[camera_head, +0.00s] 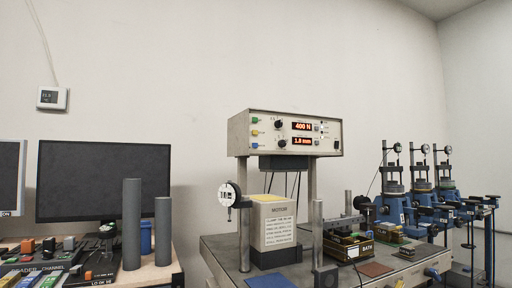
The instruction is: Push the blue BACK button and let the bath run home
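The control box (290,112) is a pale instrument case on two posts at the middle of the view. Its left side carries a green, a yellow and a blue button (254,145); the blue one is lowest, and its label is too small to read. The bath (348,248) is a dark box with a "BATH" label, low on the bench right of the posts. How far it has run cannot be told. My gripper is not in view.
The bench (225,255) holds a motor housing (275,225) and a dial gauge (229,196) below the control box. Blue-based devices (422,195) stand at the right. Grey cylinders (132,225), a monitor (85,180) and clutter occupy the left desk.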

